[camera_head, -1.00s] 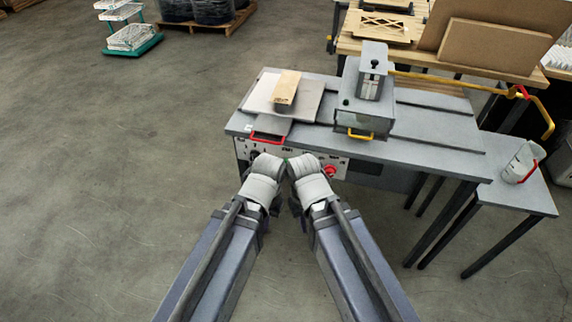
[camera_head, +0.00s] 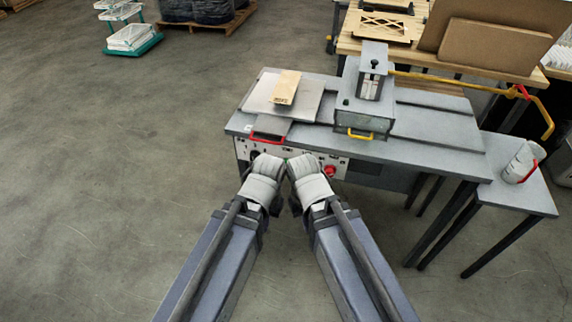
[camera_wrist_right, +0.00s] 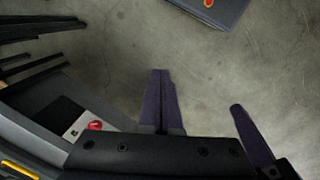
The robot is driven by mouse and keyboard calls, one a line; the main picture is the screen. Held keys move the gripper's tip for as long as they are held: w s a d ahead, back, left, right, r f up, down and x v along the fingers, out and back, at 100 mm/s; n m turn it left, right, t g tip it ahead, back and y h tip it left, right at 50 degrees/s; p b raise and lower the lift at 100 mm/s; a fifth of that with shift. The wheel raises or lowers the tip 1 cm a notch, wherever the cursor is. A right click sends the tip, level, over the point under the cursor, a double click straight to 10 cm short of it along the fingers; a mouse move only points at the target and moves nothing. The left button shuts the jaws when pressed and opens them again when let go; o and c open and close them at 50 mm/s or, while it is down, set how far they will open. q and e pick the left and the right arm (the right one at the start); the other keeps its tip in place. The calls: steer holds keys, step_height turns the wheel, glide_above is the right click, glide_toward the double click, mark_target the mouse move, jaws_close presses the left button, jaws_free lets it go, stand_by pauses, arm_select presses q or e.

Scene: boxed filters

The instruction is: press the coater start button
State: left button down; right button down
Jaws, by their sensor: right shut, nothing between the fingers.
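The coater's front panel (camera_head: 340,159) carries dials, labels and a red button (camera_head: 330,170). A small green spot (camera_head: 285,161), perhaps the start button, shows in the narrow gap between my two wrists; most of it is hidden. My right gripper (camera_head: 303,166) is right beside it, in front of the panel, fingers mostly hidden by the wrist. In the right wrist view the right fingers (camera_wrist_right: 162,76) are shut and empty, with the red button (camera_wrist_right: 95,125) to their left. My left gripper (camera_head: 267,166) is at the panel, left of the gap; its jaws are hidden. Contact cannot be told.
On the coater table (camera_head: 440,126) stand a grey plate with a wooden block (camera_head: 284,87) and a grey box unit (camera_head: 363,113) with a yellow handle. A red handle (camera_head: 268,138) sticks out above the panel. A side table (camera_head: 518,198) holds a jug (camera_head: 521,160).

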mark_target(287, 162)
stand_by(0.7)
steer(key=w+d+f+m+t+y+b, duration=0.1)
steer(key=w+d+f+m+b, duration=0.15)
steer(key=f+b, duration=0.65)
steer(key=w+d+f+m+b, duration=0.1)
steer(key=w+d+f+b, duration=0.15)
steer(key=f+b, duration=0.65)
steer(key=w+d+f+m+t+y+b, duration=0.1)
steer(key=w+d+f+m+b, duration=0.15)
steer(key=f+b, duration=0.6)
steer(key=w+a+r+m+t+y+b, duration=0.1)
steer(key=w+a+r+m+t+y, duration=0.1)
steer(key=w+a+r+m+t, duration=0.3)
steer(key=w+a+r+m+t+y+b, duration=0.1)
steer(key=w+a+r+m+t+y, duration=0.1)
steer(key=w+a+r+m+t, duration=0.3)
steer(key=w+a+m, duration=0.4)
steer(key=w+a, duration=0.1)
steer(key=w, duration=0.1)
steer(key=shift+w+a+m+y, duration=0.3)
steer(key=shift+w+a, duration=0.05)
steer(key=shift+w+r, duration=0.1)
steer(key=shift+w, duration=0.05)
steer(key=w+d, duration=0.2)
steer(key=w, duration=0.6)
steer(key=shift+d, duration=0.15)
